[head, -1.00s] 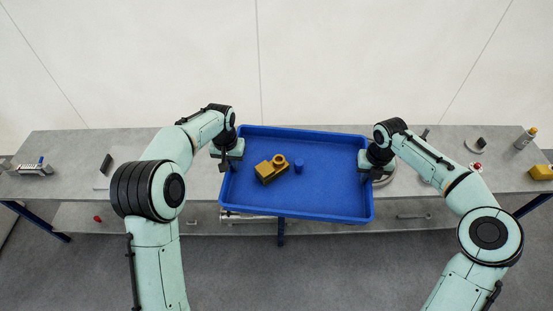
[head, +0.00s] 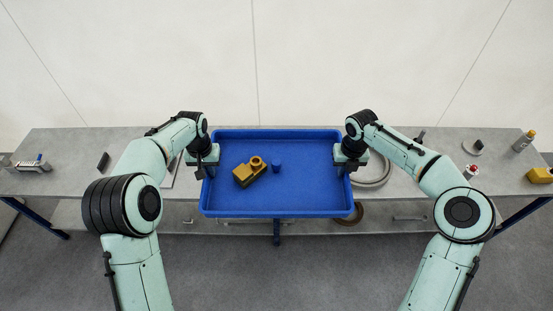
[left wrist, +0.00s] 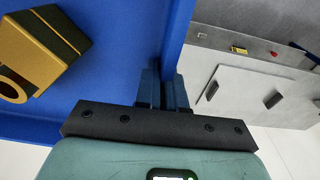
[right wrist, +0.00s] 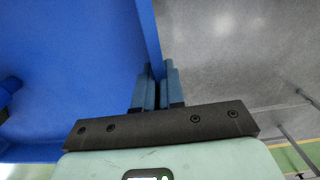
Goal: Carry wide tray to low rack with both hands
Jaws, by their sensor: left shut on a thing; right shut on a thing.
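The wide blue tray (head: 310,180) is held level between my two arms, in front of and above the grey bench in the head view. My left gripper (head: 208,168) is shut on the tray's left side wall; the left wrist view shows its fingers (left wrist: 163,90) around the wall. My right gripper (head: 344,166) is shut on the right side wall; the right wrist view shows its fingers (right wrist: 157,88) around it. A yellow and dark block with a round boss (head: 245,175) and a small blue cylinder (head: 276,167) sit inside the tray, left of its middle.
The grey bench (head: 80,150) has a lower shelf (head: 400,215). On top are a grey device (head: 32,165), a dark block (head: 103,162), a round ring (head: 375,172), a bottle (head: 524,141) and a yellow part (head: 540,175). A brown ring (head: 352,212) lies below, partly hidden by the tray.

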